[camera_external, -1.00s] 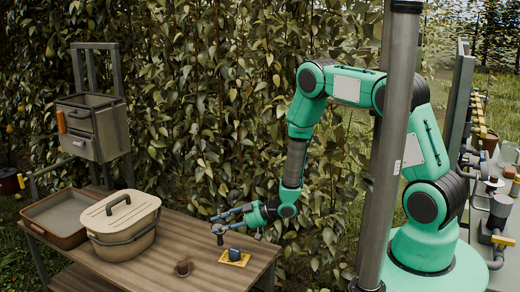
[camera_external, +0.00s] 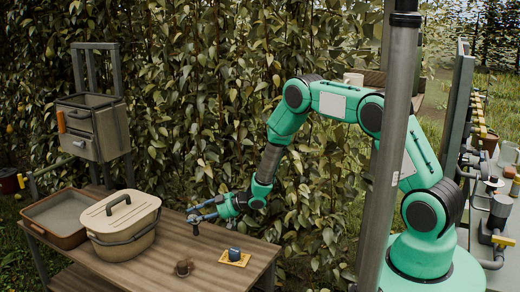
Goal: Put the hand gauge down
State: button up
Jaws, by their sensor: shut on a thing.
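My gripper (camera_external: 201,211) is over the back of the wooden table, to the right of the lidded basket. It is shut on the hand gauge (camera_external: 195,229), a small dark tool that hangs below the fingers. The gauge is too small to make out in detail. I cannot tell whether its lower end touches the table top (camera_external: 208,272).
A small blue object (camera_external: 234,252) sits on a yellow mat (camera_external: 235,261) near the table's right end. A small brown object (camera_external: 183,268) stands near the front edge. The lidded beige basket (camera_external: 124,233) and a brown tray (camera_external: 60,216) fill the left side.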

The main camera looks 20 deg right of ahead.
jog(key=shift+w+a+f, duration=0.1)
jog(key=shift+w+a, duration=0.5)
jog(key=shift+w, duration=0.2)
jog(key=shift+f, duration=0.1)
jog(key=shift+f+b, duration=0.65)
jog(key=shift+f, duration=1)
jog(key=shift+f, duration=0.15)
jog(key=o, duration=1.3)
jog(key=shift+d+r, duration=0.1)
jog(key=shift+r, duration=0.1)
jog(key=p+v, duration=0.2)
jog(key=v, duration=1)
jog(key=shift+s, duration=0.15)
